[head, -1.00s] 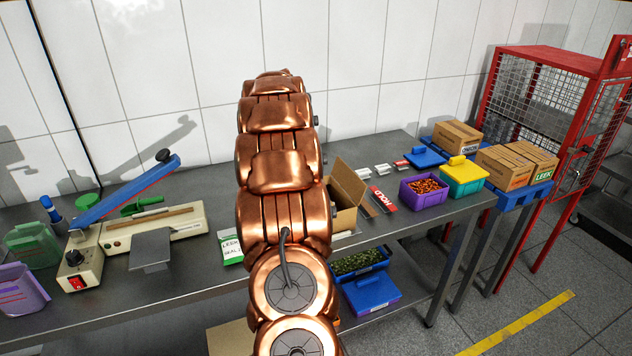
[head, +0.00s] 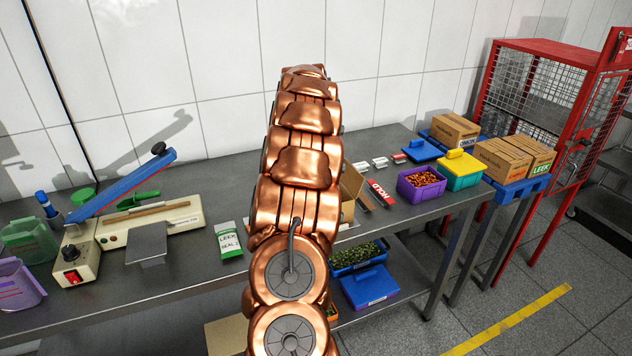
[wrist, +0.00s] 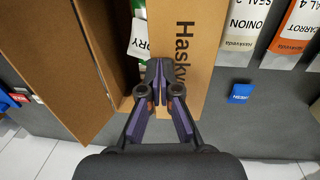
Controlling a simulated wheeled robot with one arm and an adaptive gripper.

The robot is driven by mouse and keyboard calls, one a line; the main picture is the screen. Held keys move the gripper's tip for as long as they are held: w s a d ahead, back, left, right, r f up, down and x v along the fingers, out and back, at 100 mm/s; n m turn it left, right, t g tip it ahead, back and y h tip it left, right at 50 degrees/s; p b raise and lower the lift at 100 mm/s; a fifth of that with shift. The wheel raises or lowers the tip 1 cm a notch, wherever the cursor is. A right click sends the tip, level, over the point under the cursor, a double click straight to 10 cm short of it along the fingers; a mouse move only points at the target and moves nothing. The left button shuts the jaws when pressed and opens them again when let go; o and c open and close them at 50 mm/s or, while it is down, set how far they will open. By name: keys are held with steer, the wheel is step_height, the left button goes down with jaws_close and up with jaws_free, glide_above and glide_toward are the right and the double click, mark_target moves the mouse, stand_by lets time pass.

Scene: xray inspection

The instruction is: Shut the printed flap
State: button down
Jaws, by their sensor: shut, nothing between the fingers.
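A cardboard box (head: 348,215) stands on the steel bench in the head view, mostly hidden behind my arm. In the wrist view, the printed flap (wrist: 205,45), a panel with "Haskv..." lettering, lies right of the box's opening. A plain brown flap (wrist: 62,55) stands out to the left. Inside the opening show a green item (wrist: 139,8) and a white label ending in "RY" (wrist: 138,35). My gripper (wrist: 158,72) is shut and empty, its tips over the printed panel's left edge. I cannot tell whether they touch it. The head view hides my gripper.
A LEEK packet (head: 229,240) and a sealer with a raised blue arm (head: 125,187) are left of my arm. A red HOLD sign (head: 381,191), purple bin (head: 422,184) and yellow-lidded bin (head: 461,170) are to the right. ONION (wrist: 241,25) and CARROT (wrist: 294,30) packets lie beside the box.

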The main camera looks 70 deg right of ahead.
steer(key=shift+a, duration=0.1)
stand_by(0.4)
steer(key=shift+w+a+r, duration=0.25)
steer(key=shift+w+a, duration=0.2)
steer(key=shift+w, duration=0.05)
step_height(320, 180, up, 14)
steer(key=b, duration=0.1)
stand_by(0.8)
